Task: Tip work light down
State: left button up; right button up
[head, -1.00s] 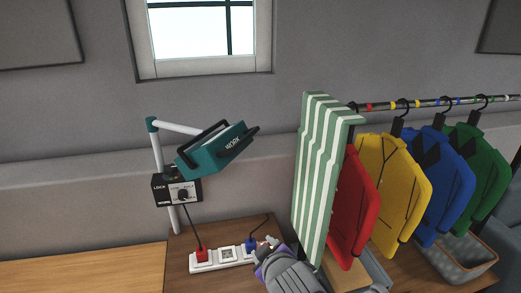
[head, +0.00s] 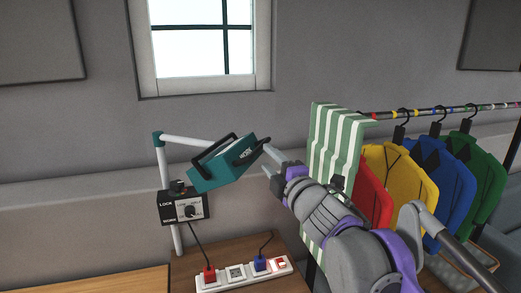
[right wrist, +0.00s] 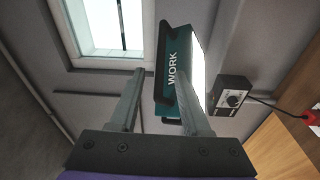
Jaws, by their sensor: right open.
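The work light is a teal lamp head (head: 218,172) marked WORK, with black bar handles, on a white jointed arm (head: 190,141). It leans up to the right in the head view. My right gripper (head: 267,160) is open just right of the lamp head. In the right wrist view the lamp head (right wrist: 176,68) shows beyond and between the fingers (right wrist: 160,78), and the right finger overlaps its lower part. I cannot tell whether they touch. A black box (head: 185,208) with a knob and the word LOCK sits on the lamp's post. My left gripper is not in view.
A white power strip (head: 222,281) with red and blue plugs lies on the wooden table below. A green-striped cloth (head: 335,140) and several coloured jackets hang on a rail (head: 450,111) at the right. A window (head: 203,90) is behind; the wall between is bare.

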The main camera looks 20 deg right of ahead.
aim_at(258, 147)
jog(key=w, duration=0.4)
jog(key=w+a, duration=0.1)
jog(key=w, duration=0.1)
jog(key=shift+w+r, duration=0.15)
jog(key=shift+w, duration=0.15)
grip_shut()
dwell(1.1)
